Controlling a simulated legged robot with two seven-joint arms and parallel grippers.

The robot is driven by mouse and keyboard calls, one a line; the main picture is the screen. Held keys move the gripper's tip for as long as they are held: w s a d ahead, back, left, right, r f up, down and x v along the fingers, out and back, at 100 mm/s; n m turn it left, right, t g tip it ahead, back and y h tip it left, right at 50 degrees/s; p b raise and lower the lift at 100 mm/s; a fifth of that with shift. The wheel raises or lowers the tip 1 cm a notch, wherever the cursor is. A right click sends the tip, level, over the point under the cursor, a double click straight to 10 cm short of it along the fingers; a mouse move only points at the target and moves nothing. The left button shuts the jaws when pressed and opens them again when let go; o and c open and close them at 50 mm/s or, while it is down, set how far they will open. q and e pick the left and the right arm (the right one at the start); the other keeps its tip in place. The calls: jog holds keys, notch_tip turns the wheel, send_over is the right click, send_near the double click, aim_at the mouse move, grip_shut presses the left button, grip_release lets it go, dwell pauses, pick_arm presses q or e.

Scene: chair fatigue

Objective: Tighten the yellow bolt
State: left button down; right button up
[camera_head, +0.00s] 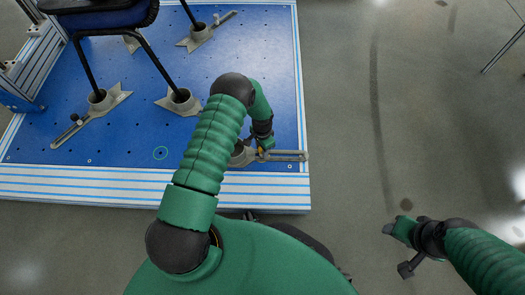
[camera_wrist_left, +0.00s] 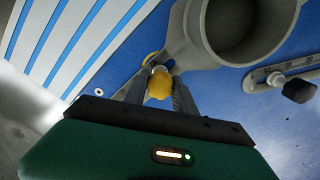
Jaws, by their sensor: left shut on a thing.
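The yellow bolt (camera_wrist_left: 159,86) sits between the fingers of my left gripper (camera_wrist_left: 158,95) in the left wrist view. The gripper is shut on it. A second yellow part shows just behind it, beside the grey holder (camera_wrist_left: 195,45) with its round cup. In the head view my left gripper (camera_head: 264,145) reaches down to this grey slotted holder (camera_head: 290,156) near the platform's front right corner. Only a speck of the yellow bolt (camera_head: 260,151) shows there. My right gripper (camera_head: 392,229) hangs over the floor at the right, apart from the platform; its fingers are unclear.
The blue platform (camera_head: 120,140) has a striped front edge. A chair (camera_head: 100,15) stands on it, its legs in grey holders (camera_head: 181,102). A black knob (camera_wrist_left: 299,90) sits by a slotted bar in the wrist view. Open floor (camera_head: 400,110) lies right.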

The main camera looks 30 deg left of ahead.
pick_arm(q)
jog(key=c, duration=1)
grip_release()
jog(key=shift+c, duration=0.2)
